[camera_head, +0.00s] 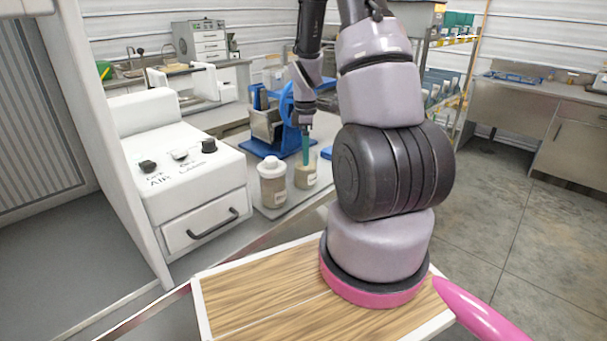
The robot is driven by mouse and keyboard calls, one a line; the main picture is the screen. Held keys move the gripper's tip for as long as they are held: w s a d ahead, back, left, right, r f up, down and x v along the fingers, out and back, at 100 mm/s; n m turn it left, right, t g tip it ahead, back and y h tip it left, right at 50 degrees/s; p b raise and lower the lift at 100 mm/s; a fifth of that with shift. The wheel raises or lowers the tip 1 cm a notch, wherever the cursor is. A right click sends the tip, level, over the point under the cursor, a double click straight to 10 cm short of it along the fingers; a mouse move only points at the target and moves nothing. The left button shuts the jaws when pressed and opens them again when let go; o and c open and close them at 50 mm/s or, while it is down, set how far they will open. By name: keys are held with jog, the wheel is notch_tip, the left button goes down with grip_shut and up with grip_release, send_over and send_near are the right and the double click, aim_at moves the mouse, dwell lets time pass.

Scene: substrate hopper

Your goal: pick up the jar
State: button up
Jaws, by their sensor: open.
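A blue-framed machine (284,125) stands just behind the containers, close to my gripper. A white cabinet with knobs (180,165) stands to the left. A small blue object (327,153) lies to the right of the containers. The grey tray (275,211) is bare at its front.

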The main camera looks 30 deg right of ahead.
jog(key=shift+f, duration=3.05)
grip_shut()
notch_tip(320, 180, up, 10)
jog(key=shift+s, duration=0.1)
